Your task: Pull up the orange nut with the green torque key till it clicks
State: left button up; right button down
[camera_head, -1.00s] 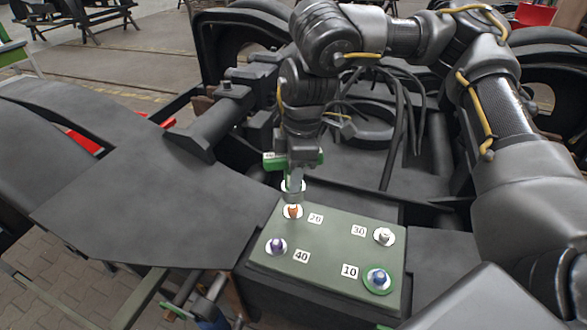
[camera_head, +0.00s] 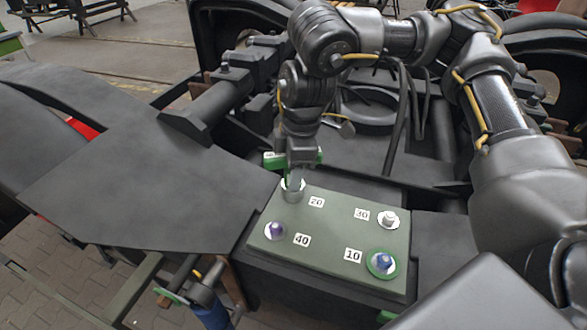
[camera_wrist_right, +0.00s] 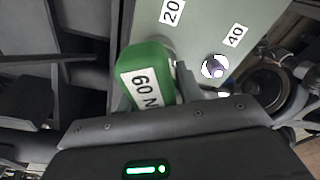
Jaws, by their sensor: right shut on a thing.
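My right gripper (camera_head: 302,155) is shut on the green torque key (camera_head: 274,160), above the back left corner of the grey-green plate (camera_head: 335,232). The key points down, and its metal socket (camera_head: 292,190) stands at the spot beside the "20" label, where the orange nut was visible. The orange nut is now hidden, apparently inside or behind the socket. My left gripper is not in view.
The plate also bears a purple nut (camera_head: 276,230) by "40", a white nut (camera_head: 388,218) by "30" and a blue nut (camera_head: 383,261) in a green ring by "10". Dark bogie frame parts and hoses (camera_head: 408,110) surround it. A flat dark panel (camera_head: 140,185) lies left.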

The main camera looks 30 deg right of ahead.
jog(key=shift+m, duration=1.1)
jog(key=shift+m, duration=1)
jog(key=shift+m+t+p, duration=0.3)
jog(key=shift+m+p, duration=0.05)
jog(key=shift+m, duration=0.65)
jog(key=shift+r+m+h, duration=0.1)
jog(key=shift+m+h, duration=0.2)
jog(key=shift+m, duration=0.3)
jog(key=shift+r+p, duration=2.6)
jog(key=shift+r, duration=0.35)
